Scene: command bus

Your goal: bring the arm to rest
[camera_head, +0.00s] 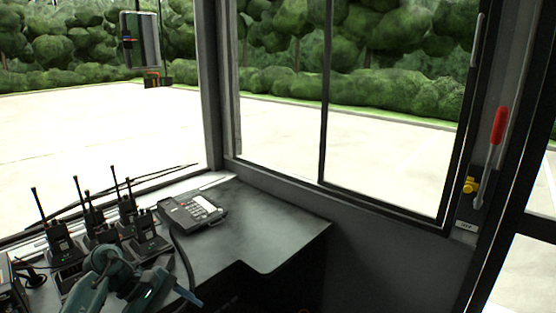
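A teal arm (120,278), which appears to be my left one, shows low at the left, over the near edge of the dark desk (262,222). Its end (188,297) points to the right and down, in front of the desk's near edge. The fingers cannot be made out, so I cannot tell whether this gripper is open or shut. No object shows clearly in it. My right arm and gripper are not in view.
Several black radios with antennas (62,243) stand in chargers on the desk behind the arm. A desk phone (192,210) lies beyond them, with a dark cord running toward the arm. The desk's right part is bare. A red-handled lever (498,126) is at the right.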

